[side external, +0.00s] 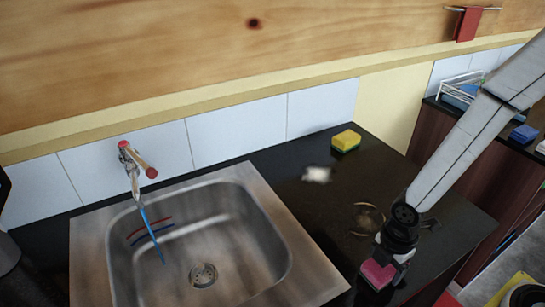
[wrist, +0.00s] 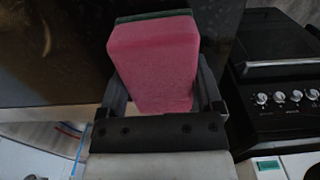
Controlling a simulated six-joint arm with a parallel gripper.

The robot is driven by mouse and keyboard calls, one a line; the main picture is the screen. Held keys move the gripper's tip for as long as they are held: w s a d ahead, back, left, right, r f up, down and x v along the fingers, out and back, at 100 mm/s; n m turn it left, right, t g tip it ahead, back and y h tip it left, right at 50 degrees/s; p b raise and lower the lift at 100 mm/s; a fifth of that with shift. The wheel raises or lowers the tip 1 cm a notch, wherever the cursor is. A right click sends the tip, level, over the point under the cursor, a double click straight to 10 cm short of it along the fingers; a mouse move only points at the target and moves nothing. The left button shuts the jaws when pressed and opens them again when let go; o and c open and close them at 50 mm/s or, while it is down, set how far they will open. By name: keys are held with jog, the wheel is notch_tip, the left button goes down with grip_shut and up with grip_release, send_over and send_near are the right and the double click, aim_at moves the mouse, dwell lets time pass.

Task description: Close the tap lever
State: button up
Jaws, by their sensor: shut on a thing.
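The tap (side external: 132,170) stands behind the left part of the sink. It has a red-ended lever (side external: 142,163) on its top, pointing down and right. A thin blue streak (side external: 153,236) runs from its spout into the basin. My gripper (side external: 388,258) is far right of the tap, at the front right of the dark counter. It is shut on a pink sponge (side external: 378,273). In the wrist view the pink sponge (wrist: 155,65) fills the space between the fingers, with a dark layer on its far edge. The tap is not in the wrist view.
The steel sink (side external: 315,268) takes up the left of the counter. A yellow-green sponge (side external: 346,140) lies near the back wall. A white blurred patch (side external: 316,174) and a round ring (side external: 367,219) are on the counter. A black appliance with knobs (wrist: 280,97) shows in the wrist view.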

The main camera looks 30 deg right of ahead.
jog(key=shift+f, duration=0.15)
jog(key=o, duration=0.9)
jog(key=shift+c, duration=0.2)
jog(key=shift+s+r, duration=0.15)
jog(key=shift+r, duration=3.7)
